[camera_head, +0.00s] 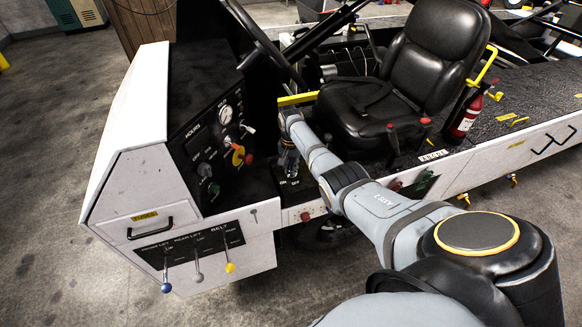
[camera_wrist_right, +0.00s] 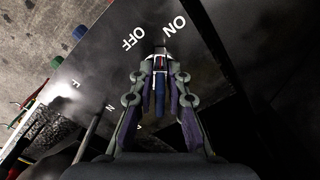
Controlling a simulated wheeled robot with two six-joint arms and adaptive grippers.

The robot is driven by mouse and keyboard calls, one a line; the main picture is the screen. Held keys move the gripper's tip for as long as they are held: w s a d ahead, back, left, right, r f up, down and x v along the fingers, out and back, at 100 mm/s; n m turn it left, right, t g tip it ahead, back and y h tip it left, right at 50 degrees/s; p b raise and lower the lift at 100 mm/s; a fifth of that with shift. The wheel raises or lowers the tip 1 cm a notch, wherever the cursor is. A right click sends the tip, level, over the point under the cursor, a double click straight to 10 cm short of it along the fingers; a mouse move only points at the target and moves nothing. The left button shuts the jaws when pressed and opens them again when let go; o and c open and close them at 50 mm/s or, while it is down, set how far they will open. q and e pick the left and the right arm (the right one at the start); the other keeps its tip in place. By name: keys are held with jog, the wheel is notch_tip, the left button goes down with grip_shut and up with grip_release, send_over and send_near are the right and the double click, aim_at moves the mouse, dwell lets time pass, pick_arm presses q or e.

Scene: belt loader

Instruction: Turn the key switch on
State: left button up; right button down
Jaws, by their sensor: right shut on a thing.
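The key switch (camera_wrist_right: 160,52) sits on a dark panel with white OFF and ON labels just beyond it in the right wrist view. My right gripper (camera_wrist_right: 160,66) is shut on the key, with a finger on each side of it. The fingers cover most of the key, and I cannot tell which label it points at. In the head view my right gripper (camera_head: 289,166) reaches down to the small ON/OFF panel (camera_head: 291,186) beside the dashboard, and the key is hidden there. My left gripper is not in view.
The dashboard (camera_head: 205,155) with a gauge and knobs stands left of my gripper. Below it are the blue, grey and yellow-tipped levers (camera_head: 198,262). The steering wheel (camera_head: 262,35), yellow bar (camera_head: 297,99) and black seat (camera_head: 365,105) are close to my arm.

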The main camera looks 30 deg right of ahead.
jog(key=shift+w+r+m+p, duration=0.15)
jog(key=shift+m+p, duration=0.35)
jog(key=shift+m, duration=1.7)
jog(key=c, duration=1.3)
grip_release()
notch_tip(320, 180, up, 12)
jog(key=shift+f, duration=0.1)
